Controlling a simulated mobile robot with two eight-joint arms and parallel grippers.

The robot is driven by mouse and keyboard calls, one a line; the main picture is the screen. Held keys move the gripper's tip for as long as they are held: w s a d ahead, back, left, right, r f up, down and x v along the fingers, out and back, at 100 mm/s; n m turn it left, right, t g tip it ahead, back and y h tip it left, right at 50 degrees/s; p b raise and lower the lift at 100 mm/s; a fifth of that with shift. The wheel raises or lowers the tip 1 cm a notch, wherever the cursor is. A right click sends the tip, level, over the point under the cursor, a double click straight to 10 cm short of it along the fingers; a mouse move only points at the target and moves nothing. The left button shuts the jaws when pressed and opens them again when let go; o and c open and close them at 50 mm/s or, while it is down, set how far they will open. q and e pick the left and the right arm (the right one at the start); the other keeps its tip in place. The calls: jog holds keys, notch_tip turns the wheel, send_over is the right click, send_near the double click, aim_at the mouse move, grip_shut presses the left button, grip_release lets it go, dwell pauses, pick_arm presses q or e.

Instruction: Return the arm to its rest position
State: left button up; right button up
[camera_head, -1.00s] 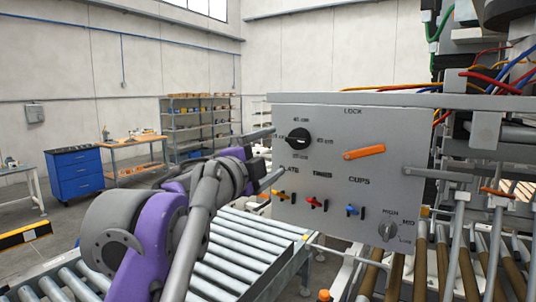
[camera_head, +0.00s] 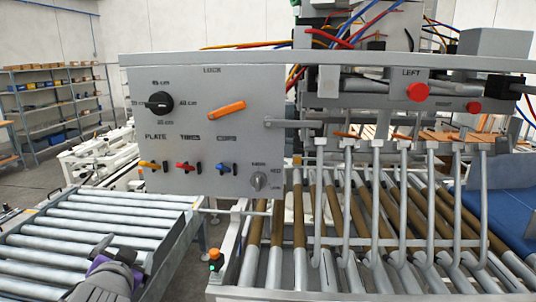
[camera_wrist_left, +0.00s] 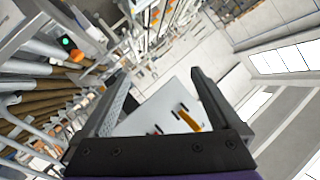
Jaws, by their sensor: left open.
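My left gripper (camera_head: 126,254) shows low at the left in the head view, in front of the roller conveyor. It is grey with purple parts. In the left wrist view its two fingers (camera_wrist_left: 158,78) stand wide apart with nothing held. The grey control panel (camera_head: 200,140) is above and beyond the gripper, clear of it in the head view. Between and beyond the fingers, the panel shows tilted in the left wrist view (camera_wrist_left: 160,112). Most of my left arm is below the frame. My right gripper is not in view.
The panel carries a black knob (camera_head: 159,103), an orange lever (camera_head: 227,109), small coloured toggles and a grey knob (camera_head: 258,181). A roller conveyor (camera_head: 90,235) lies at left. Brown rollers (camera_head: 275,245) and metal bars fill the right. A post with green and orange buttons (camera_head: 215,258) stands between.

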pick_arm(q)
jog(key=s+d+f+n+g+h, duration=0.1)
jog(key=s+d+f+g, duration=0.1)
jog(key=s+f, duration=0.3)
jog(key=s+d+f+n+g+h, duration=0.1)
jog(key=s+d+f, duration=0.4)
jog(key=f, duration=0.8)
jog(key=s+d+f+n+g+h, duration=0.1)
jog(key=s+d+f+g+h, duration=0.2)
jog(key=f, duration=0.6)
jog(key=s+d+g, duration=0.1)
jog(key=s, duration=0.1)
jog(key=shift+s+d+f+n, duration=0.15)
jog(key=shift+s+f+n, duration=0.15)
jog(key=shift+s+f, duration=0.05)
jog(key=shift+c, duration=0.2)
